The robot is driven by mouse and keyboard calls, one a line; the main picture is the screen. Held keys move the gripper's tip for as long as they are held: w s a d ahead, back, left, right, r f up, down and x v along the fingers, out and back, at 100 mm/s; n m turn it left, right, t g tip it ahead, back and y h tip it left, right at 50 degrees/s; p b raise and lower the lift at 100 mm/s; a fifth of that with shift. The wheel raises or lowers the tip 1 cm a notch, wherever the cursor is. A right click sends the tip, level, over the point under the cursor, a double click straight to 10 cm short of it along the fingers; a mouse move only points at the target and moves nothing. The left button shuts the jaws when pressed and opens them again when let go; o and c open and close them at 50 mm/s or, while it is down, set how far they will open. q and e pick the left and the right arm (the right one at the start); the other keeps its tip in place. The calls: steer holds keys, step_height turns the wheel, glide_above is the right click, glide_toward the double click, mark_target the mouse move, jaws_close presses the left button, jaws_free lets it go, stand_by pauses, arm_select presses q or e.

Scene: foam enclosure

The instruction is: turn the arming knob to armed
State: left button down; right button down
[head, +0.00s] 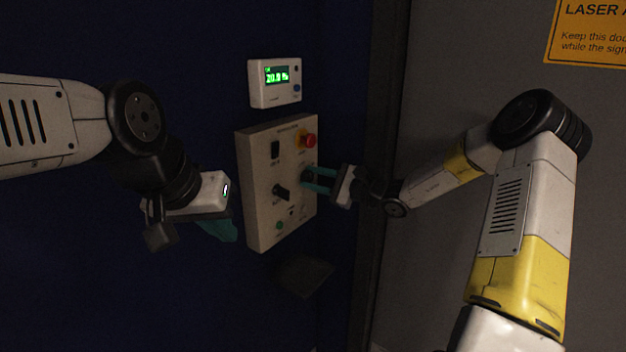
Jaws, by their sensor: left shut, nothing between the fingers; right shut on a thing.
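A beige control panel (258,215) is mounted on the dark blue wall. It has a black knob (281,193) at its lower middle, standing clear of both grippers. A second dark knob (307,176) on the panel's right side is partly hidden by my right gripper (314,180). The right gripper's teal fingers reach in from the right and are shut on this second knob. The labels are too small to read, so I cannot tell either knob's setting. My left gripper (222,231) is shut and empty, left of the panel, with its teal fingers pointing down to the right.
The panel also has a red mushroom button (308,140), a black rocker switch (275,149) and a green button (279,226). A white display box (259,92) hangs above it. A grey door (440,110) with an orange sign (590,35) is on the right. A dark flat shape (305,275) lies below the panel.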

steer(key=shift+m, duration=0.3)
steer(key=m, duration=0.5)
steer(key=shift+f+t, duration=0.1)
steer(key=shift+t, duration=0.2)
steer(key=m, duration=0.7)
steer(key=shift+t, duration=0.4)
steer(key=c, duration=1)
jaws_free()
steer(key=v, duration=0.7)
steer(key=shift+s+d+f, duration=0.15)
steer(key=shift+s+d, duration=0.05)
steer(key=shift+d, duration=0.15)
